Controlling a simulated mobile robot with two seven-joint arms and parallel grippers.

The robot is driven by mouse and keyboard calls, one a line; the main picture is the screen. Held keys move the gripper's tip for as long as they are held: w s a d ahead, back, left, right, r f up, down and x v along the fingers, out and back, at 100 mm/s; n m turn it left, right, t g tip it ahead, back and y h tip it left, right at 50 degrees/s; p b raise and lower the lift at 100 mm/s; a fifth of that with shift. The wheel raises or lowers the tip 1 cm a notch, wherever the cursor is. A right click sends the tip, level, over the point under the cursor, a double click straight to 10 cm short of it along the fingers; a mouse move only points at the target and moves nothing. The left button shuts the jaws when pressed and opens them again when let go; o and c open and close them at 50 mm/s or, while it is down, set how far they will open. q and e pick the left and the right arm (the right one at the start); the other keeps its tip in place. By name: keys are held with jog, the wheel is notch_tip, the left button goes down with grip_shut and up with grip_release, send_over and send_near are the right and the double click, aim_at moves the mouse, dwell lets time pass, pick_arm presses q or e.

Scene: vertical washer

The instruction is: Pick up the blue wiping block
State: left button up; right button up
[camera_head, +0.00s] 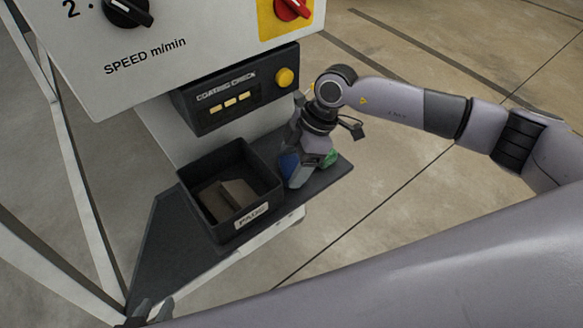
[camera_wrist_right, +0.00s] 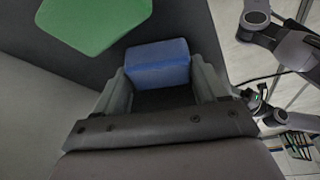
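The blue wiping block (camera_head: 289,165) is on the dark shelf in the head view, partly hidden by my right gripper (camera_head: 299,172). In the right wrist view the blue block (camera_wrist_right: 157,62) lies between the two fingertips of my right gripper (camera_wrist_right: 158,72). The fingers stand about a block's width apart, close against its sides. I cannot tell whether they press on it. My left gripper (camera_head: 152,309) is at the lower left edge of the head view, away from the block. Its two small fingertips look apart, with nothing visible between them; the rest is cut off.
A green block (camera_head: 331,158) lies just right of my right gripper; it also shows in the wrist view (camera_wrist_right: 95,22). A black bin labelled PADS (camera_head: 250,217) stands to the left with brownish pads (camera_head: 226,196) inside. A control panel (camera_head: 238,92) overhangs the shelf (camera_head: 165,245).

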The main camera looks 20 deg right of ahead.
jog(key=shift+c, duration=0.4)
jog(key=shift+r, duration=0.2)
jog(key=shift+r, duration=0.2)
jog(key=s+d, duration=0.1)
jog(key=s, duration=0.5)
jog(key=s+d, duration=0.1)
jog(key=s, duration=0.4)
jog(key=s+d, duration=0.1)
jog(key=s, duration=0.5)
jog(key=shift+s+d+r+b, duration=0.25)
jog(key=shift+s+r+b, duration=0.1)
jog(key=shift+r, duration=0.05)
jog(key=shift+c, duration=0.8)
